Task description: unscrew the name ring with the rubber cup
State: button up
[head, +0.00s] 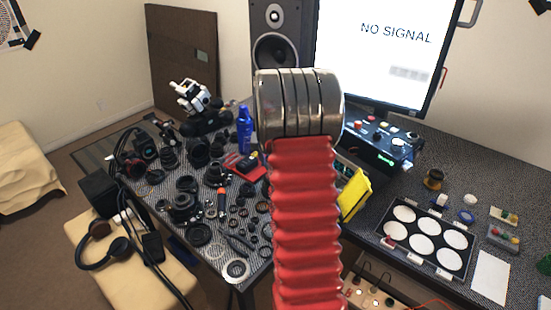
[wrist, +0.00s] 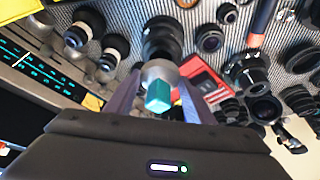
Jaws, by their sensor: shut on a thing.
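In the wrist view my gripper (wrist: 158,92) is shut on a small block with a teal side and a pale end. A grey round piece (wrist: 160,71), which looks like the rubber cup, sits just beyond the block. A black lens (wrist: 161,40) stands directly beyond the cup, in line with it. The cup overlaps the lens's near end, so I cannot tell whether they touch. The name ring cannot be made out; the cup and block cover that end of the lens. In the head view my red arm hides the gripper and this lens.
Many lenses and small parts crowd the table left of my arm, with a blue bottle (head: 245,131) behind. A red item (wrist: 205,80) lies close right of the gripper. At right are a tray of white discs (head: 468,262) and a monitor (head: 385,50).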

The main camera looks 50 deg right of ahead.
jog(key=shift+f, duration=1.35)
jog(key=shift+s+f, duration=0.15)
jog(key=shift+f, duration=0.45)
dwell(1.0)
jog(key=shift+s+d+f+n+t+y, duration=0.15)
jog(key=shift+n+t+y, duration=0.2)
jog(key=shift+n, duration=0.85)
jog(key=shift+s+a+n+t+y, duration=0.1)
jog(key=shift+n+t+y, duration=0.2)
jog(key=shift+n, duration=0.9)
jog(key=shift+d+n, duration=0.1)
jog(key=shift+n, duration=0.2)
jog(key=shift+d+n+y, duration=0.2)
jog(key=shift+n+y, duration=0.65)
jog(key=shift+n, duration=1.15)
jog(key=n, duration=0.2)
jog(key=n+y, duration=0.2)
jog(key=n, duration=0.1)
jog(key=shift+d+n, duration=0.3)
jog(key=n, duration=0.2)
jog(key=n+g+y, duration=0.1)
jog(key=n, duration=0.1)
jog(key=n+y, duration=0.1)
jog(key=shift+w+d+n+g, duration=0.25)
jog(key=shift+n, duration=0.15)
